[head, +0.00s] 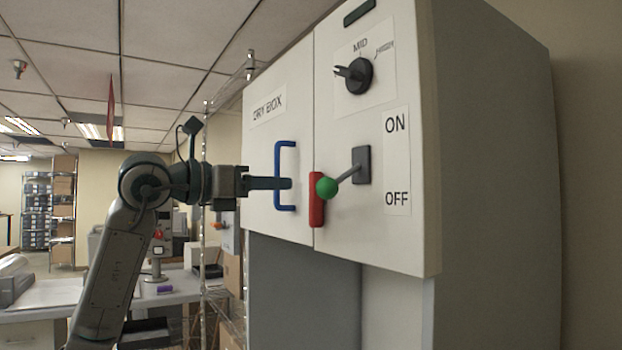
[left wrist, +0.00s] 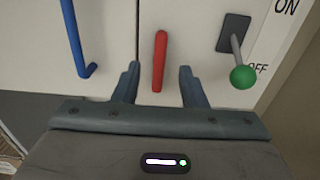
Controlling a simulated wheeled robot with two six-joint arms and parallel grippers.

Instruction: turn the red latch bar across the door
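The red latch bar (head: 317,208) stands upright at the seam between the dry box door (head: 262,150) and the panel to its right. In the left wrist view the red bar (left wrist: 160,58) shows upright between my two fingers. My left gripper (head: 288,184) is open, its fingers apart on either side of the bar in that view (left wrist: 158,76). Neither finger visibly touches the bar, and the remaining distance is hard to tell. In the head view the fingers overlap the blue door handle (head: 278,155). My right gripper is not in view.
A lever with a green ball (head: 327,187) sticks out just right of the bar, by the ON and OFF labels. A black dial (head: 358,76) sits above. The blue handle (left wrist: 75,40) is left of my fingers. A wire rack and desk stand behind on the left.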

